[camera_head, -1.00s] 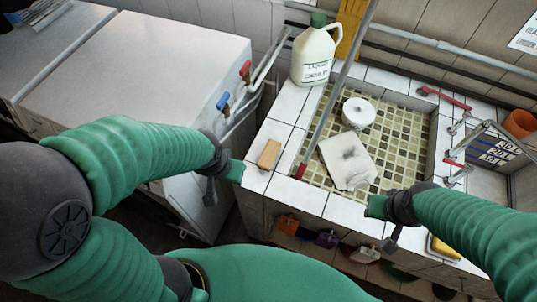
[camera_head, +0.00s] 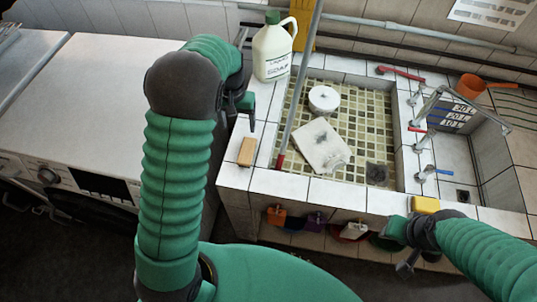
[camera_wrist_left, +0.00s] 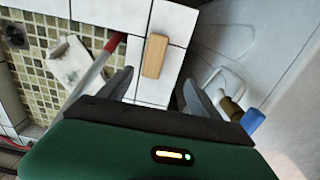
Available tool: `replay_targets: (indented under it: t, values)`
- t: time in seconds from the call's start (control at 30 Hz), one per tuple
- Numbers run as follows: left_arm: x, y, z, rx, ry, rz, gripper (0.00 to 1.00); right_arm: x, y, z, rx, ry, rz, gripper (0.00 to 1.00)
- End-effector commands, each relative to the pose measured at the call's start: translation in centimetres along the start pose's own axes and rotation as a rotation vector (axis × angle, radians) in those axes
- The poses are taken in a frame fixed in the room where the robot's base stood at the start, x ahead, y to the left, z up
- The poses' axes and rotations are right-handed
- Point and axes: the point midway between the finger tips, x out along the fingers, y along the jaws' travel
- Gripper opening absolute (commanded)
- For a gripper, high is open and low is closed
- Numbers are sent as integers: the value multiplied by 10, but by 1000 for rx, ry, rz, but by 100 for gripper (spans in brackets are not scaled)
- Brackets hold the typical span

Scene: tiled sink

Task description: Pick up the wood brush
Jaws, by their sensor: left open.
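The wood brush (camera_head: 246,151) is a small tan block lying on the white tiled left rim of the sink. In the left wrist view the brush (camera_wrist_left: 154,56) lies ahead of and between the two fingers, not touching them. My left gripper (camera_head: 246,108) is open and empty, above the rim just behind the brush in the head view; its fingers (camera_wrist_left: 155,85) show spread in the wrist view. My right gripper (camera_head: 397,250) is at the front right edge of the sink, away from the brush; its jaw opening is not clear.
A soap jug (camera_head: 272,52) stands at the rim's back left corner. A red-tipped pole (camera_head: 292,115) leans just right of the brush. A stained white board (camera_head: 321,146) and white round container (camera_head: 323,98) are in the basin. A yellow sponge (camera_head: 425,204) lies on the front right rim.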

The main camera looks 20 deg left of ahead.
Motion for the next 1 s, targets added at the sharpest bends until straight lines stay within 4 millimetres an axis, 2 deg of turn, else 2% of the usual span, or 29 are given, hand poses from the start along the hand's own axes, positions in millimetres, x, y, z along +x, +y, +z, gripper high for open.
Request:
replay_targets:
  t: [0.17, 0.5, 0.77, 0.9, 1.0]
  values:
    - [15, -4, -7, -4, -12, -4, 73, -2, 0, -1, -1, 0, 0, 31]
    - [99, -5, -6, -4, -10, -4, 73, -10, 0, -3, 0, 1, 0, 31]
    - [130, -2, -5, -3, -10, -3, 73, -18, 0, -4, -1, 0, 0, 31]
    - [157, 2, -5, -3, -9, -4, 73, -24, 0, -6, 0, 1, 0, 31]
    - [167, 2, -5, -3, -7, -3, 73, -25, 0, -6, 0, 0, 0, 31]
